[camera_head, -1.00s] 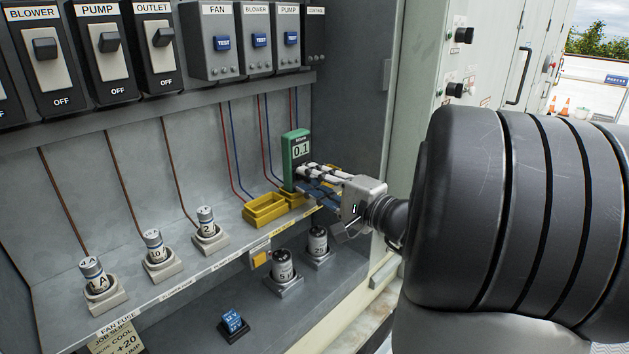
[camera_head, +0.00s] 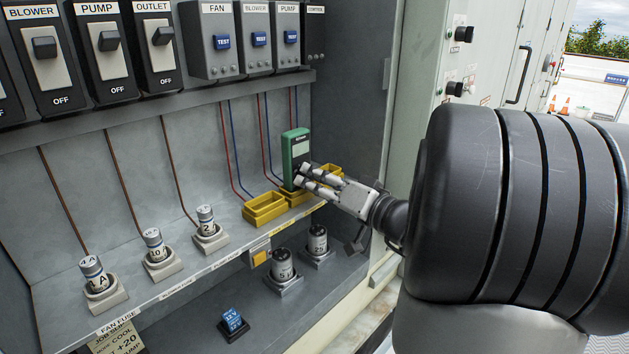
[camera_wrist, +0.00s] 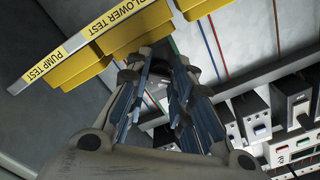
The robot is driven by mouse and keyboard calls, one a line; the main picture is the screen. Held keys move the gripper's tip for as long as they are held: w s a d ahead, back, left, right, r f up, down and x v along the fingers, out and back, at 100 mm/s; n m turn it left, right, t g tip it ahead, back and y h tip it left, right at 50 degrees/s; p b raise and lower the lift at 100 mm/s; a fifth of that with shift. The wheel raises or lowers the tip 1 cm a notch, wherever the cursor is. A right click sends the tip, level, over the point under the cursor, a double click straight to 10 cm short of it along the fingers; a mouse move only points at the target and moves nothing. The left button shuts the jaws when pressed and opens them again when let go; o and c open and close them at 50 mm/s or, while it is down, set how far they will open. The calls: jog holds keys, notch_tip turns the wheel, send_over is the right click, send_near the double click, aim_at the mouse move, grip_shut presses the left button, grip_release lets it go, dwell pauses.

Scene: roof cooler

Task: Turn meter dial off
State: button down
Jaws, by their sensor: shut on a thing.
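The green meter (camera_head: 295,146) stands upright at the back of the shelf, by the yellow trays. Its small screen is dark and shows no number. My gripper (camera_head: 303,176) is at the lower front of the meter, its fingers closed on the dial. The dial itself is mostly hidden by the fingers. In the wrist view my gripper's fingers (camera_wrist: 158,75) reach forward and close around a small dark part; the meter's screen cannot be made out there.
Yellow trays (camera_head: 264,209) line the shelf edge beside my gripper. Capacitors (camera_head: 282,265) stand on the lower floor. Switch boxes (camera_head: 211,42) hang above. The cabinet's right wall is close to my arm.

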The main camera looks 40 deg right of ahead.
jog(key=shift+n, duration=1.3)
jog(key=c, duration=1.4)
grip_release()
jog(key=s+d, duration=0.1)
jog(key=s, duration=1.1)
